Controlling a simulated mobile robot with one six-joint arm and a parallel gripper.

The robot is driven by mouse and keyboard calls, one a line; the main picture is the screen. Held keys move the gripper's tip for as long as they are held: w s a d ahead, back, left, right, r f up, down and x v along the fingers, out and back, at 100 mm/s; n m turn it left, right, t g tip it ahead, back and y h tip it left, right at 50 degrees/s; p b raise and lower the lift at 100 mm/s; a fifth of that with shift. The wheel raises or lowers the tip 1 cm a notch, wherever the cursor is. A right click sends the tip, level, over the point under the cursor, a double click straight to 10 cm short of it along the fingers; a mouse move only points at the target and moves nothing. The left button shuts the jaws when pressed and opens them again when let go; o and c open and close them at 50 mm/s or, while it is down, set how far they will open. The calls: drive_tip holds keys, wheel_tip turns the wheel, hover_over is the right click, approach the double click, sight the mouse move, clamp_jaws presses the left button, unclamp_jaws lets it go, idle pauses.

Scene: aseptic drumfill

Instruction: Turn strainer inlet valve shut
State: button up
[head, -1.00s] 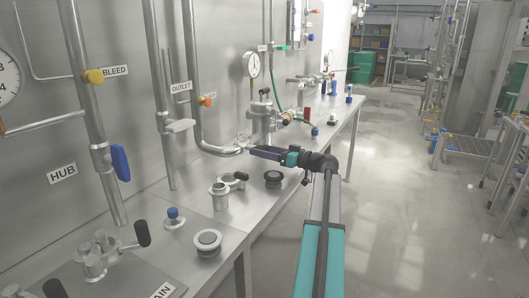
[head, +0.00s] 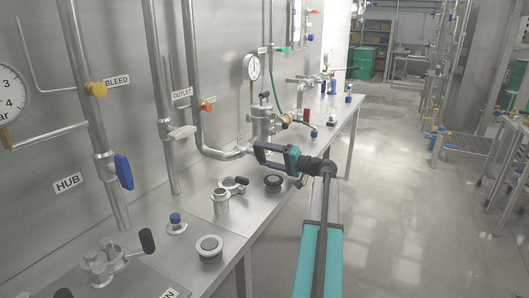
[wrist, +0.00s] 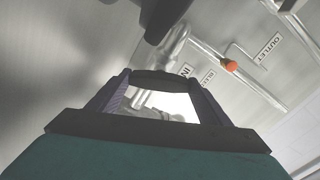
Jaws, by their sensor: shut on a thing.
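My gripper (head: 257,151) reaches left to the bench beside the steel strainer body (head: 263,121) in the head view. In the wrist view its two fingers (wrist: 153,83) stand apart and are shut on a dark bar-shaped handle (wrist: 153,76), taken to be the strainer inlet valve's handle. The valve body is mostly hidden, so I cannot tell how far it is turned. A steel pipe (head: 222,153) bends toward the strainer just behind the gripper. In the wrist view a label partly showing "IN" (wrist: 187,70) lies just beyond the fingers.
The OUTLET label (head: 182,93) and an orange knob (head: 207,105) are on the wall side. A pressure gauge (head: 251,68) stands above the strainer. A clamp fitting (head: 232,188) and a black round cap (head: 273,183) sit on the bench below my gripper.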

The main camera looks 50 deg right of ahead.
drive_tip(key=m+p, duration=0.2)
drive_tip(key=m, duration=0.2)
drive_tip(key=shift+m+p, duration=0.3)
drive_tip(key=shift+p, duration=0.1)
drive_tip(key=o, duration=1.1)
drive_tip(key=shift+c, duration=0.2)
drive_tip(key=shift+r, duration=0.1)
drive_tip(key=s+a+r, duration=0.4)
drive_tip(key=s+a, duration=0.6)
drive_tip(key=s, duration=0.2)
drive_tip(key=shift+a+r+b, duration=0.35)
drive_tip(key=shift+r+b, duration=0.05)
drive_tip(key=shift+b, duration=0.05)
